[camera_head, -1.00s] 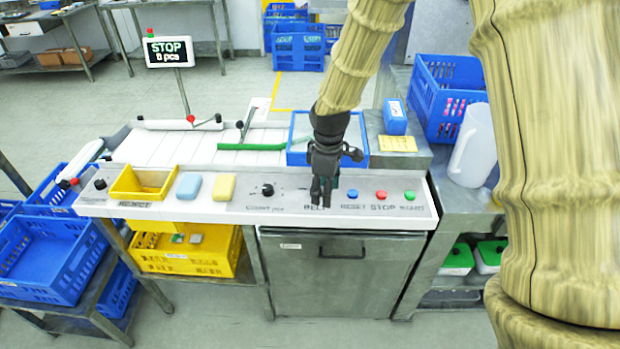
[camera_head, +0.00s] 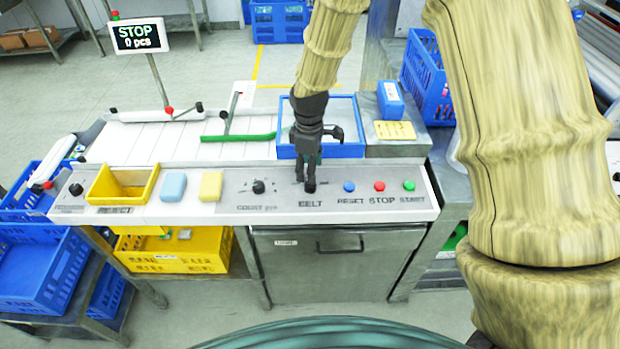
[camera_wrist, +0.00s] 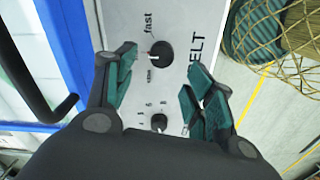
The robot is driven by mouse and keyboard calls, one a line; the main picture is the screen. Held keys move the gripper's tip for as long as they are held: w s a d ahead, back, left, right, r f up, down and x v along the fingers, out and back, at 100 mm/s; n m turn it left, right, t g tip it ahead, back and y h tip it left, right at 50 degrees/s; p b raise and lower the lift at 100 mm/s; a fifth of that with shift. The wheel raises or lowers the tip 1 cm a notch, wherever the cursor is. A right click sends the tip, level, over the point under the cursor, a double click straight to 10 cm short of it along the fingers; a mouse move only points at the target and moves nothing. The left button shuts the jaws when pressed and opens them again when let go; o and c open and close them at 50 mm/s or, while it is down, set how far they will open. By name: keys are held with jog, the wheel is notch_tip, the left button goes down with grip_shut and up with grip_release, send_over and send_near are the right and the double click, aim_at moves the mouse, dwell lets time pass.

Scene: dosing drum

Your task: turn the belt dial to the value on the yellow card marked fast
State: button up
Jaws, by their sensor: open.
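The belt dial (camera_head: 310,188) is a small black knob on the pale control panel, above the word BELT. In the wrist view the belt dial (camera_wrist: 161,54) shows between my fingers. Its white mark is on its left side, between "fast" and a smaller word that looks like "slow"; I cannot read the exact setting. My gripper (camera_head: 306,180) points down over the dial, open, with a finger on either side of the knob in the wrist view. I cannot tell whether they touch it. The yellow card (camera_head: 394,130) lies at the panel's back right; its writing is unreadable.
The count dial (camera_head: 258,187) is to the left. Blue, red and green buttons (camera_head: 379,186) are to the right. A blue-rimmed tray (camera_head: 345,151) stands behind my gripper, with a blue box (camera_head: 390,99) beside it. The display (camera_head: 139,36) reads STOP, 0 pcs.

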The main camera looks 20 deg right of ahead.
aim_at(310, 186)
jog(key=shift+s+d+f, duration=0.1)
jog(key=shift+s+f, duration=0.1)
jog(key=shift+f, duration=0.75)
jog(key=shift+f+p, duration=0.7)
jog(key=shift+f, duration=1.3)
jog(key=shift+c, duration=0.2)
jog(key=c, duration=1)
